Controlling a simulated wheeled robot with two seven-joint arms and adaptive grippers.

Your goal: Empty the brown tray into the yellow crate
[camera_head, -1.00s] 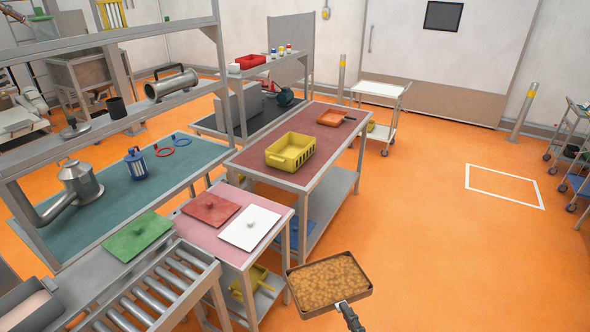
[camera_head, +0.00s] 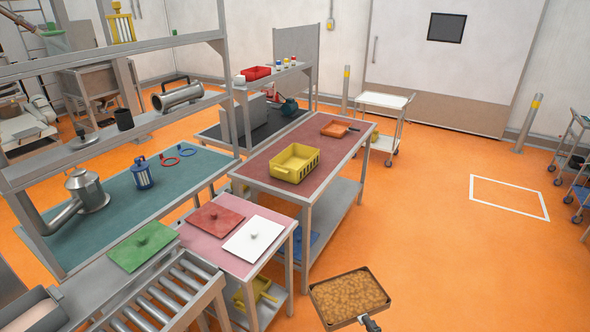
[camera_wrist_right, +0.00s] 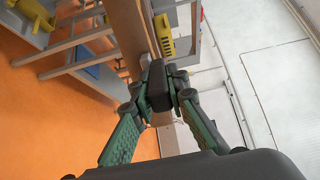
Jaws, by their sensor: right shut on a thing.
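The brown tray (camera_head: 316,306) is a shallow pan filled with a layer of small golden-brown pieces. It is held up at the bottom of the head view, roughly level, beside the front bench. My right gripper (camera_wrist_right: 160,86) is shut on the tray's dark handle (camera_head: 371,324). In the right wrist view, its green-sided fingers close around the handle, with the tray's brown side (camera_wrist_right: 128,30) beyond. The yellow crate (camera_head: 288,174) stands upright on the red-topped table, farther back and left of the tray; its inside looks empty. My left gripper is out of view.
An orange pan (camera_head: 334,129) with a handle lies behind the crate on the same table. A pink-topped bench (camera_head: 203,240) with red and white lidded plates stands left of the tray. Rollers (camera_head: 165,308) are at lower left. Open orange floor (camera_head: 440,260) lies to the right.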

